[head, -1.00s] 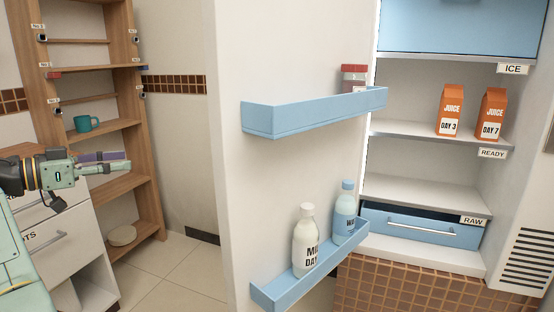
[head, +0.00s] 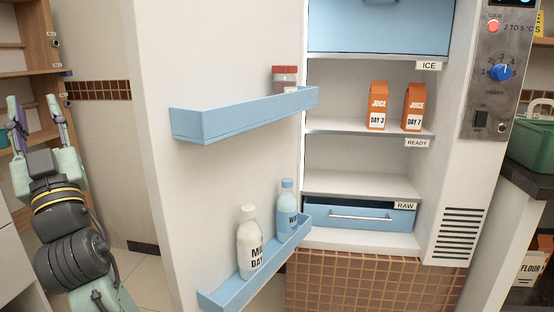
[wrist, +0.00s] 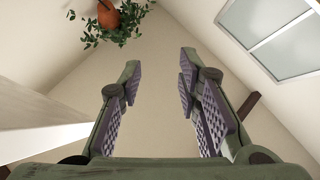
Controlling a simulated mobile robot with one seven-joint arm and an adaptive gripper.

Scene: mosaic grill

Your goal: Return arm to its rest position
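My gripper (head: 38,122) is at the left of the head view, pointing upward, with its two fingers spread apart. In the wrist view my gripper (wrist: 158,85) is open, with nothing between its padded fingers. The wrist camera looks up at the ceiling, a hanging plant (wrist: 118,20) and a window (wrist: 275,35). The arm stands left of the open fridge door (head: 215,60) and looks clear of it in the head view.
The door's blue shelves hold a red-lidded jar (head: 285,78), a white milk bottle (head: 249,245) and a blue bottle (head: 287,210). Inside the fridge stand two juice cartons (head: 377,107). A wooden shelf unit (head: 32,65) is behind my arm. A green container (head: 533,146) sits at right.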

